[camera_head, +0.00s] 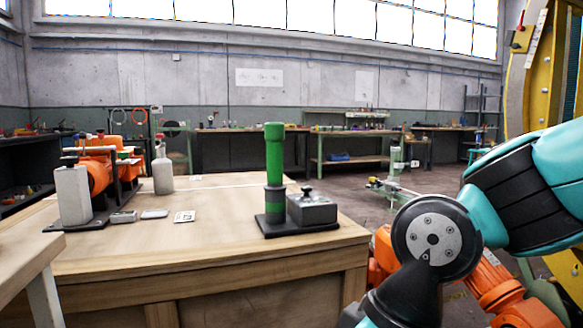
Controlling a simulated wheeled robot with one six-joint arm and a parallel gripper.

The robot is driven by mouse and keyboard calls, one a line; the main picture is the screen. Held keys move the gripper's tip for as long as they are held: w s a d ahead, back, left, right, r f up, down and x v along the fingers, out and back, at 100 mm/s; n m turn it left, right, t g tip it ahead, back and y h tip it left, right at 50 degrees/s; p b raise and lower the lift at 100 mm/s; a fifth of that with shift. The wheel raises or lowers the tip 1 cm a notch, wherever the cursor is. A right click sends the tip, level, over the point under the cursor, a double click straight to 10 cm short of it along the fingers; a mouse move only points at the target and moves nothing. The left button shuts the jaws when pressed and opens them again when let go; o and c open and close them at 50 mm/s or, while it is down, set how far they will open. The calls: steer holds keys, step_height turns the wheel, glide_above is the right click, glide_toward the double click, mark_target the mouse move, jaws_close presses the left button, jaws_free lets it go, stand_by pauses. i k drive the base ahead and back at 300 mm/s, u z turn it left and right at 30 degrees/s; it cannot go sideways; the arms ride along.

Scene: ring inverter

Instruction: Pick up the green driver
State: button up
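The green driver (274,157) stands upright near the right end of the wooden workbench. It has a green cylindrical top, a dark middle section and a green-and-black lower section. It stands on a flat black base plate (268,230), next to a grey box with a black knob (312,209). My teal and black arm is at the lower right, apart from the driver. My gripper is not visible in this view.
The workbench (130,250) also holds a white block (73,196), a grey bottle (162,172), small flat items (154,214) and an orange machine (98,168) at the left. The bench top between these and the driver is clear. A yellow structure (545,80) rises at the right.

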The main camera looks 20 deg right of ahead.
mark_target(274, 132)
steer(key=u, duration=0.4)
steer(key=k, duration=0.15)
steer(key=z, duration=1.45)
steer(key=i, duration=0.65)
steer(key=z, duration=0.2)
